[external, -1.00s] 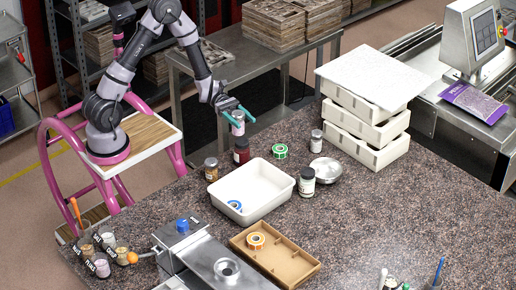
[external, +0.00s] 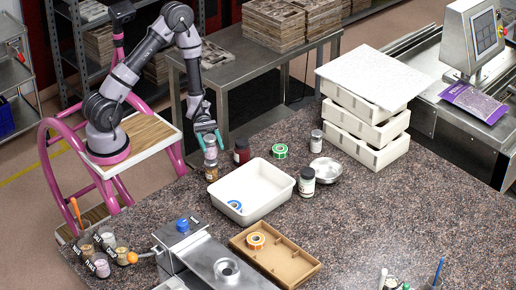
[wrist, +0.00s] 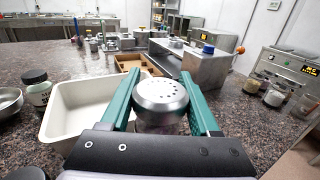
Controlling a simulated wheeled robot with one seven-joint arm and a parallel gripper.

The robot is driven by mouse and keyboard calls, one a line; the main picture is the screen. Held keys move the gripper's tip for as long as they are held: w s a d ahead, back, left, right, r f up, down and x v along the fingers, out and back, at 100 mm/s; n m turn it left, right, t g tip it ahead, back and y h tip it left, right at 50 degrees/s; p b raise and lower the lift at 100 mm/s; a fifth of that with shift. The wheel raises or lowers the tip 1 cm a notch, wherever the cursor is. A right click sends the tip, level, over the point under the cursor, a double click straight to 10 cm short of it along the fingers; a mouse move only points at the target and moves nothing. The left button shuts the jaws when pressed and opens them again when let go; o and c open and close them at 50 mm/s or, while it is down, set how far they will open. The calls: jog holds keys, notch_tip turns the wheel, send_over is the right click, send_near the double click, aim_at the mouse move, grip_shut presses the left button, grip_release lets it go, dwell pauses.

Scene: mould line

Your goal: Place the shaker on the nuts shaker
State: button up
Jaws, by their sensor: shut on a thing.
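My gripper (external: 209,137) is shut on a clear shaker (external: 210,150) with a metal lid. In the wrist view, its perforated round lid (wrist: 160,93) sits between the green fingers of my gripper (wrist: 158,84). In the external view the held shaker is upright, right above the nuts shaker (external: 212,174), a jar with brown contents at the counter's back-left edge. The two look lined up; I cannot tell whether they touch. The nuts shaker's top is covered in the external view, and I cannot make the jar out in the wrist view.
A dark red jar (external: 241,151) stands close on the right. A white tub (external: 270,209) lies in front, with a dark-lidded jar (external: 306,182) and a metal bowl (external: 328,168) beyond. Another shaker (external: 316,141) stands near the white crates (external: 362,128).

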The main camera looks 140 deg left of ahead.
jog(key=shift+f, duration=0.9)
jog(key=shift+f, duration=0.1)
jog(key=o, duration=1.5)
jog(key=shift+c, duration=0.2)
jog(key=v, duration=1.2)
